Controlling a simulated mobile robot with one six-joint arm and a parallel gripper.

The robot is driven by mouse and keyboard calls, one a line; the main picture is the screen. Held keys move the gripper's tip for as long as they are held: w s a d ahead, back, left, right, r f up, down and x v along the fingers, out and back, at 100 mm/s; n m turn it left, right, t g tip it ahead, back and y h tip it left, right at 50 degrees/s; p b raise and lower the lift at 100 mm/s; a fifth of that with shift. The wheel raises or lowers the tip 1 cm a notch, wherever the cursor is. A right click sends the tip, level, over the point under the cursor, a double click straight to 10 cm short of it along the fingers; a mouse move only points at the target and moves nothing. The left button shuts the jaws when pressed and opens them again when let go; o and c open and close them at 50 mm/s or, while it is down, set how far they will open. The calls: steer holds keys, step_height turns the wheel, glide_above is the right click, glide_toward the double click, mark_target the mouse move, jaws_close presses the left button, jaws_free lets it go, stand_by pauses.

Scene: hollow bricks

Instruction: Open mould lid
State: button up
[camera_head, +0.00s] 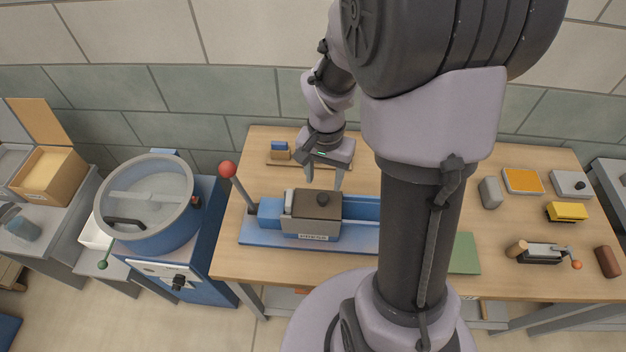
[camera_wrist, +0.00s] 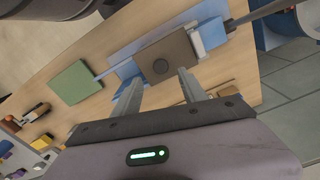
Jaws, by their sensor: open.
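The mould (camera_head: 310,222) is a grey box with a labelled front, sitting on a blue press base (camera_head: 270,236) on the wooden table. My gripper (camera_head: 324,184) is open and empty, above and just behind the knob.
A lever with a red ball (camera_head: 228,169) rises at the press's left end. A small tray with blocks (camera_head: 279,151) stands behind the press. A green mat (camera_head: 464,254) lies right of my arm. A blue round mixer (camera_head: 150,205) stands left of the table.

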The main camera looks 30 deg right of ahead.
mark_target(322, 198)
step_height(322, 198, down, 9)
steer(key=shift+f+b, duration=0.1)
steer(key=shift+b, duration=0.7)
jaws_close()
stand_by(0.8)
